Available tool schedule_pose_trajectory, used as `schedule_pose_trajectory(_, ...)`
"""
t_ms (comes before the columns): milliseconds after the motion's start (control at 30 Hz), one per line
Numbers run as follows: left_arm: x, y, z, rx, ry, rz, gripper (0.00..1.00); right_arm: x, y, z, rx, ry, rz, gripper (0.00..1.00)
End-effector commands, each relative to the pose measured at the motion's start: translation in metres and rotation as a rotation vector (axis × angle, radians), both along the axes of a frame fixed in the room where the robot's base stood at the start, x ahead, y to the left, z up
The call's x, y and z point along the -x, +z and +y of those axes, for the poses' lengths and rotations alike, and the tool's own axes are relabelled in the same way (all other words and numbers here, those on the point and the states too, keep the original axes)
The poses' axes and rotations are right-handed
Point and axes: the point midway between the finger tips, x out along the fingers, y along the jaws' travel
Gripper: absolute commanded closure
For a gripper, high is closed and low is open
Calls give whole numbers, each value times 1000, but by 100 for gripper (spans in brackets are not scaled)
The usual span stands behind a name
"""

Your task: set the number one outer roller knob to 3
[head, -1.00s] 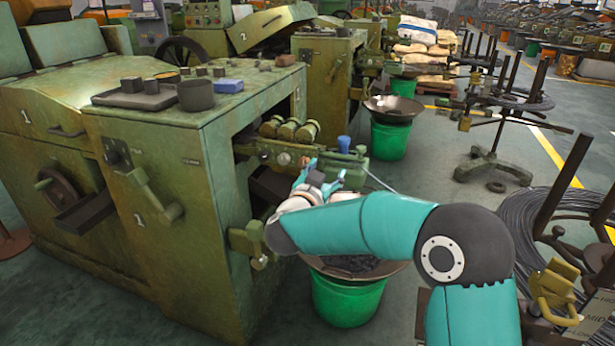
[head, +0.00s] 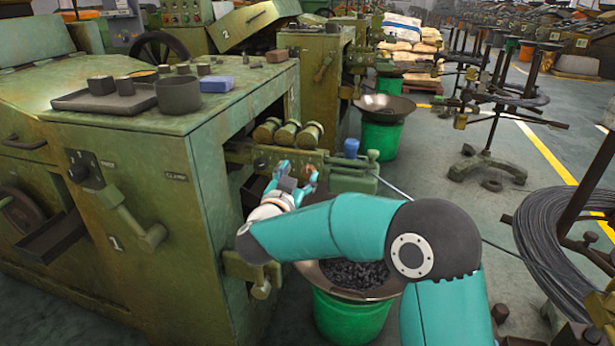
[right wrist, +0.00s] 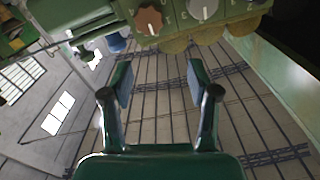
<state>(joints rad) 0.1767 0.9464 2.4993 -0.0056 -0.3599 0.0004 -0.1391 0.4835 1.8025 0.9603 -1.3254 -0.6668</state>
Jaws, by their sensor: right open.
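The number one machine carries a green roller block (head: 345,183) on its right side. In the right wrist view, a reddish-brown knob (right wrist: 149,19) and a grey knob (right wrist: 203,9) sit side by side on this block, with dial marks beside them too small to read surely. The brown one is on the outer side, nearer the blue cap. My right gripper (head: 293,180) is just in front of the block and largely covers the knobs in the head view. In the wrist view its fingers (right wrist: 160,80) are apart and empty, below the brown knob and not touching it. My left gripper is not in view.
Three brass-coloured rollers (head: 287,134) and a blue cap (head: 351,147) top the block. A green bucket (head: 345,318) with a pan of dark pieces stands under my right arm. A clamp lever (head: 250,270) juts from the machine. A wire coil (head: 555,240) stands at right.

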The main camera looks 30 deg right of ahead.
Motion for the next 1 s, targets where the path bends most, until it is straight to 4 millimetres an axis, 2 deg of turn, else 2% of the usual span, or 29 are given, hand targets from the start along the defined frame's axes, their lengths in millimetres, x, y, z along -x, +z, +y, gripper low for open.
schedule_pose_trajectory(33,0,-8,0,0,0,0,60,1,-17,-1,0,-1,5,40)
schedule_pose_trajectory(167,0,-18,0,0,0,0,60,1,-46,-3,1,-4,6,40)
schedule_pose_trajectory(300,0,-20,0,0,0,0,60,-17,-41,-28,0,-10,-3,40)
schedule_pose_trajectory(500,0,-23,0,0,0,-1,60,-37,-41,-50,-1,-7,1,40)
schedule_pose_trajectory(700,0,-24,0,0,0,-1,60,-46,-39,-61,0,-6,0,40)
schedule_pose_trajectory(967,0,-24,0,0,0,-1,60,-46,-39,-62,0,-6,0,40)
schedule_pose_trajectory(1000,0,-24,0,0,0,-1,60,-46,-39,-62,0,-6,0,43)
